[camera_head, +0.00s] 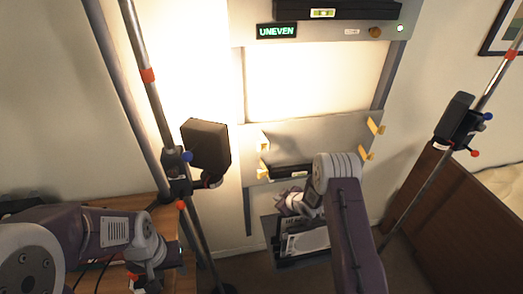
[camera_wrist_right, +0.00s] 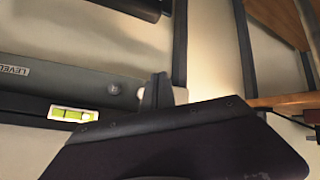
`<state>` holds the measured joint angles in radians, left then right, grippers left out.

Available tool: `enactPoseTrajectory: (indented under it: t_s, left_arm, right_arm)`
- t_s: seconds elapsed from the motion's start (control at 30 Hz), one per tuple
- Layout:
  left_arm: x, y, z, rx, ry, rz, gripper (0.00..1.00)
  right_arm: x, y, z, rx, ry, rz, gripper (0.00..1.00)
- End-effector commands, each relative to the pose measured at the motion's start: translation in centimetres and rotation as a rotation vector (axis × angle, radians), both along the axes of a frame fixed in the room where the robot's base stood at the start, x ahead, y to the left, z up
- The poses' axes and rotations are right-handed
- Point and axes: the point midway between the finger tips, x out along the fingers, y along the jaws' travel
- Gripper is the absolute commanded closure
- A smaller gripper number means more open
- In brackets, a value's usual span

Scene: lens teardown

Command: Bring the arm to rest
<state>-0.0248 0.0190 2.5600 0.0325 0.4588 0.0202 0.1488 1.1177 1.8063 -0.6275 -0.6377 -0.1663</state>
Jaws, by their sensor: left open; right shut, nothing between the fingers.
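My right arm (camera_head: 347,235) reaches up from the bottom of the head view, with its rounded wrist in front of the lower wall panel. My right gripper (camera_head: 290,203) points left, in front of a dark tray with a labelled box (camera_head: 307,242). It is shut and empty; its dark fingers (camera_wrist_right: 156,92) show in the right wrist view. My left arm (camera_head: 105,232) comes in from the left, low over the wooden table. My left gripper (camera_head: 150,278) is open at its end, near the bottom edge, small and partly hidden.
Lamp stands with dark heads (camera_head: 207,146) and (camera_head: 455,117) flank the wall panel (camera_head: 325,135). The panel bears yellow clips (camera_head: 375,126) and a dark bar with a level vial (camera_wrist_right: 75,114). A sign (camera_head: 277,31) reads UNEVEN. A wooden bed frame (camera_head: 450,215) stands right.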

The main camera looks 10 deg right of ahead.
Motion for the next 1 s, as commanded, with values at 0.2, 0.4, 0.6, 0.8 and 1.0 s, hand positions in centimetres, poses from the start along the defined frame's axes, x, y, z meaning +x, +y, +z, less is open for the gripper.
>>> enactPoseTrajectory:
  t_s: [0.2,0.4,0.6,0.8,1.0]
  left_arm:
    - [0.0,0.0,0.0,0.000,0.000,0.000,0.55]
    - [0.0,0.0,0.0,0.000,0.000,0.000,0.55]
    - [0.0,0.0,0.0,0.000,0.000,0.000,0.55]
    - [0.0,0.0,0.0,0.000,0.000,0.000,0.55]
    - [0.0,0.0,0.0,0.000,0.000,0.000,0.55]
  right_arm:
    - [-0.7,-0.8,2.3,-0.021,0.051,-0.065,1.00]
    - [-10.0,-2.6,10.2,-0.045,0.329,-0.361,1.00]
    - [-23.6,-1.1,14.6,0.018,0.615,-0.587,1.00]
    - [-29.4,0.1,15.7,0.056,0.742,-0.656,1.00]
    - [-29.7,0.2,15.7,0.057,0.748,-0.659,1.00]
